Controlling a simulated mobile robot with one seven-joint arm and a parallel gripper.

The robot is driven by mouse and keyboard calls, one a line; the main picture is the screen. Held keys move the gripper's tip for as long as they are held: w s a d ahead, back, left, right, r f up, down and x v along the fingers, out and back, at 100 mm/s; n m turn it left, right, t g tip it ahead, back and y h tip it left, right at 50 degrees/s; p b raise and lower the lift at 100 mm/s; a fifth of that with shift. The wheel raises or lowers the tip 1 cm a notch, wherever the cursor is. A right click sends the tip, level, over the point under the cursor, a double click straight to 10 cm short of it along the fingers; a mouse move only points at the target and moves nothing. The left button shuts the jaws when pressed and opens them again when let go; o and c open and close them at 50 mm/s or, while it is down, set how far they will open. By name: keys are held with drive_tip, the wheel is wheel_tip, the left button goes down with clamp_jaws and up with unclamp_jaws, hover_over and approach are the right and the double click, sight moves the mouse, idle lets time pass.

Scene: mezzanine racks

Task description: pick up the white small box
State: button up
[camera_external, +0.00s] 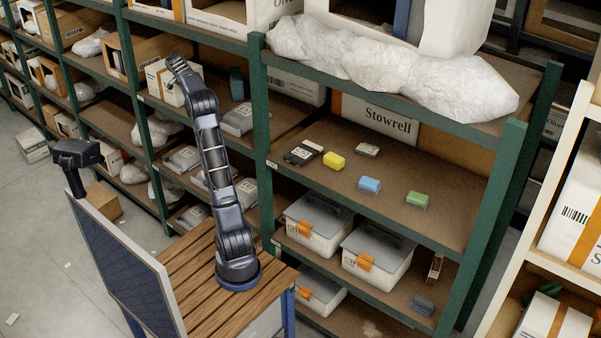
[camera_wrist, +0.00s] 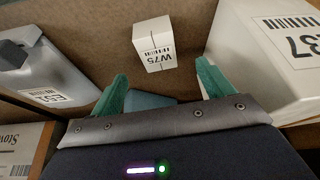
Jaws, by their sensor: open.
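The white small box (camera_wrist: 154,47) is in the upper middle of the wrist view, on a brown shelf surface. It has a black printed label and a dark line across one face. My gripper (camera_wrist: 162,86) has its two green fingers spread apart, with nothing held between them. The box appears beyond the fingertips, roughly centred between them and apart from them. In the external view my gripper (camera_external: 176,63) is at the raised end of my arm, by the left rack. A white box (camera_external: 165,88) shows beside it there; I cannot tell whether it is the same one.
In the wrist view, a large white box (camera_wrist: 268,55) stands close on the right and a grey package (camera_wrist: 40,65) lies on the left. A teal object (camera_wrist: 148,100) is partly hidden behind my gripper. In the external view, a green rack post (camera_external: 260,130) stands right of my arm.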

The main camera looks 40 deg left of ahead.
drive_tip(key=x, duration=0.9)
drive_tip(key=shift+w+d+f, duration=0.1)
drive_tip(key=shift+d, duration=0.1)
drive_tip(key=c, duration=1.1)
